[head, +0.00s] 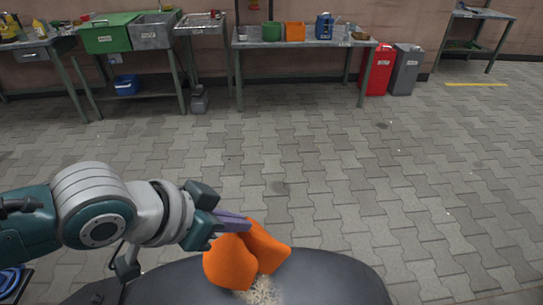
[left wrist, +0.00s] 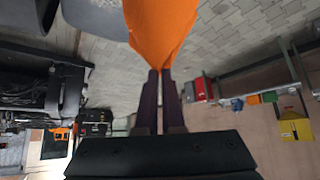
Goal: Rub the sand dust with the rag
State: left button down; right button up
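An orange rag (head: 240,262) hangs folded from my left gripper (head: 236,222), whose purple fingers are closed on its upper part. The rag also fills the top middle of the left wrist view (left wrist: 160,30), just past the two fingertips (left wrist: 160,75). The sand dust (head: 262,291) is a pale grainy patch on a dark rounded surface (head: 335,280) at the bottom of the head view. The rag's lower end is at the edge of the dust and hides part of it. I cannot tell how firmly it touches. My right gripper is not in view.
A bench (head: 300,43) with a green bin (head: 271,31), an orange bin (head: 295,31) and a blue can (head: 324,26) stands by the far wall. A red canister (head: 380,70) and a grey canister (head: 405,70) stand beside it. The paved floor between is clear.

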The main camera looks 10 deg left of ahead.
pick_arm(q)
notch_tip(320, 180, down, 10)
jog(key=b, duration=0.8)
jog(key=c, duration=1.5)
grip_release()
jog(key=shift+r, duration=0.1)
jog(key=o, duration=1.5)
